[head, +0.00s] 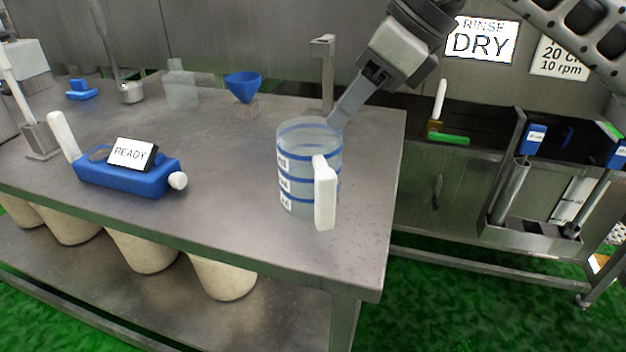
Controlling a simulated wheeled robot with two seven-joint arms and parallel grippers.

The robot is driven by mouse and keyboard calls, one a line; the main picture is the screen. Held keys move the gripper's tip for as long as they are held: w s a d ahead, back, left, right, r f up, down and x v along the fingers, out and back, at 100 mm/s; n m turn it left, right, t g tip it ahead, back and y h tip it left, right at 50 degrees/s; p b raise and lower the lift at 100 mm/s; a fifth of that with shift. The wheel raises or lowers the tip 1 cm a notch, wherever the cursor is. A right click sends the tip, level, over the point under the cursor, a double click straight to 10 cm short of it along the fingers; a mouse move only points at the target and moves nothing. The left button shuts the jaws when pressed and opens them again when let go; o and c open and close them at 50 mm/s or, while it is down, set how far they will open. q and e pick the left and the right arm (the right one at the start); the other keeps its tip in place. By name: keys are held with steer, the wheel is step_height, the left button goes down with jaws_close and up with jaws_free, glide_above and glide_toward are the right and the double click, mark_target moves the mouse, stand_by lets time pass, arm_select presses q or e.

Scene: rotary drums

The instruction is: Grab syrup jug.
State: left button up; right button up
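The syrup jug, a clear jug (296,172) with blue bands, small labels and a white handle (325,192), stands upright on the steel table (235,215) near its right end. Its handle faces the table's front right. My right gripper (338,120) comes down from the upper right, with its grey fingertip end at the jug's back right rim. The fingers overlap in this view, so I cannot tell their gap or whether they touch the jug. My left gripper is not in view.
A blue tool with a READY sign (130,153) lies at the left of the table. A blue funnel (243,86), a clear bottle (181,86) and a metal post (327,75) stand behind. A sink with a rack (530,232) is at the right. The table front is clear.

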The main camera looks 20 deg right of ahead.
steer(key=x, duration=0.9)
jaws_close()
steer(key=shift+f, duration=0.1)
stand_by(1.3)
